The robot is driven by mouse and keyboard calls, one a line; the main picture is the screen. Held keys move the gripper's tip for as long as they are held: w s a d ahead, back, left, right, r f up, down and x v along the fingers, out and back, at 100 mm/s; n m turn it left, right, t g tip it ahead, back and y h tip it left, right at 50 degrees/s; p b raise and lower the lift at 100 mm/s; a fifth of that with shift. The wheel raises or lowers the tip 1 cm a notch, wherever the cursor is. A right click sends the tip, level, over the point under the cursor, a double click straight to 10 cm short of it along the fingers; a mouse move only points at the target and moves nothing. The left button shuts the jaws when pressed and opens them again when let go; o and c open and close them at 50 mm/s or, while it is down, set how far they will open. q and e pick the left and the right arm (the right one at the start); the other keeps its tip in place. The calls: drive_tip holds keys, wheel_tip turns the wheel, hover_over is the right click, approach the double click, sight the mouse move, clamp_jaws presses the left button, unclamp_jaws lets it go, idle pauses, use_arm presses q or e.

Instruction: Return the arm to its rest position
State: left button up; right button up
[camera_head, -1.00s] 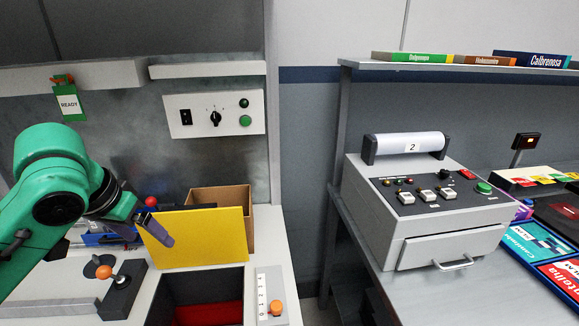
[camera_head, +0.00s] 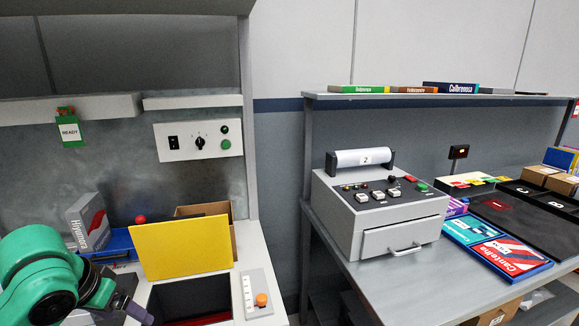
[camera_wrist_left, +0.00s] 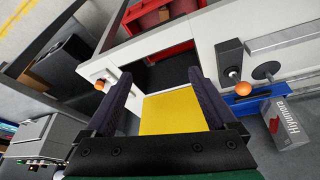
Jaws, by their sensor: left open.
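My left arm (camera_head: 42,270) is green and comes in at the lower left of the head view. Its gripper (camera_head: 134,310) is low in the picture, in front of the left bench, partly cut off by the bottom edge. In the left wrist view the two dark fingers (camera_wrist_left: 163,85) stand wide apart with nothing between them. They point over the yellow panel (camera_wrist_left: 170,112) and the dark bench opening (camera_wrist_left: 165,70). My right gripper is in neither view.
The yellow panel (camera_head: 182,247) stands upright behind the opening (camera_head: 190,298). An orange-knobbed lever (camera_head: 261,299) is right of it. A box (camera_head: 88,222) and a blue tray (camera_head: 120,243) are behind the arm. A grey machine (camera_head: 375,205) stands on the right bench.

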use_arm(q)
drive_tip(key=s+d+f+m, duration=0.1)
drive_tip(key=s+d+f, duration=0.25)
drive_tip(key=f, duration=0.35)
drive_tip(key=s+d+f, duration=0.3)
drive_tip(key=s+f, duration=0.1)
drive_tip(key=f, duration=0.4)
drive_tip(key=s+d+f+m, duration=0.1)
drive_tip(key=s+d+f, duration=0.25)
drive_tip(key=f, duration=0.35)
wheel_tip(320, 180, down, 20)
drive_tip(key=g, duration=0.2)
drive_tip(key=s+a+f+g, duration=0.1)
drive_tip(key=s+a+f, duration=0.2)
drive_tip(key=s+f, duration=1.3)
drive_tip(key=s, duration=0.2)
drive_tip(key=shift+s+f, duration=0.3)
drive_tip(key=shift+f, duration=0.1)
